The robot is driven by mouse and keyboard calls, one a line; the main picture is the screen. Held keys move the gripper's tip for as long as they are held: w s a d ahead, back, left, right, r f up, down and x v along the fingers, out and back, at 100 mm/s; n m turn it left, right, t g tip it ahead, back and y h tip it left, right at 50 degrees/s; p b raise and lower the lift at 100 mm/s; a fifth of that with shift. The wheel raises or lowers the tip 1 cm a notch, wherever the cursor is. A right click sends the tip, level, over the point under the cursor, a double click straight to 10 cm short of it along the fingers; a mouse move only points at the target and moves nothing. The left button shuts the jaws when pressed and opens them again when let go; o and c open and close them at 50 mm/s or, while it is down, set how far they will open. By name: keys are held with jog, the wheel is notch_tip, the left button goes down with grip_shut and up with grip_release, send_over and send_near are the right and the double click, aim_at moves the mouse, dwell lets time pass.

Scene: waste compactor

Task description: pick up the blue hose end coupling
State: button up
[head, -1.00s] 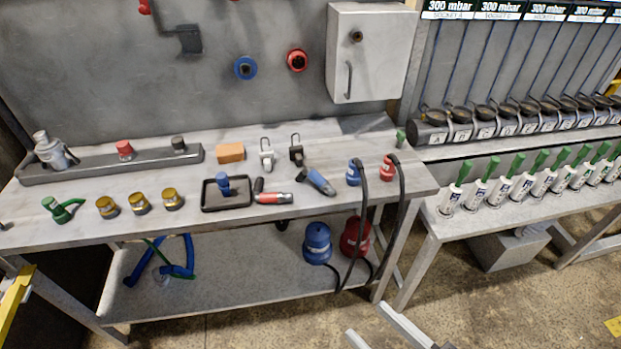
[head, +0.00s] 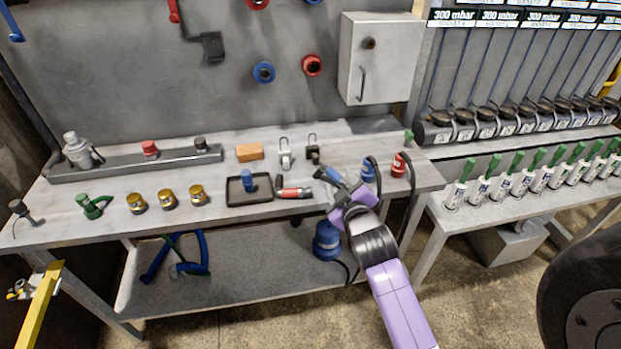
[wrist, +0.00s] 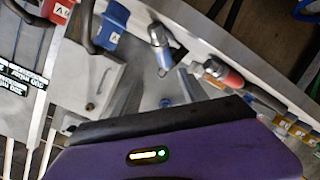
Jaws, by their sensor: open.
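The blue hose end coupling (head: 368,170) stands on the bench near its right end, with a black hose curving from its top. It also shows in the wrist view (wrist: 108,27), bearing a white label. My gripper (head: 346,200) is over the bench's front edge, just left of and in front of the coupling. It is open and nothing is seen held in it. The fingertips are not clear in the head view, and the wrist view shows mainly the purple and black gripper body.
A red coupling (head: 399,165) with its own hose stands just right of the blue one. A blue-and-black tool (head: 331,175) lies close to my gripper, with a red-and-black tool (head: 294,193) farther left. A grey cabinet (head: 378,60) hangs on the wall behind.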

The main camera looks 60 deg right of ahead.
aim_at(333, 176)
jog(key=shift+n, duration=0.3)
jog(key=x, duration=0.2)
jog(key=f+x, duration=0.1)
jog(key=x, duration=0.2)
jog(key=p+x, duration=0.1)
jog(key=x, duration=0.1)
jog(key=shift+f, duration=0.45)
jog(key=shift+c, duration=0.2)
grip_shut()
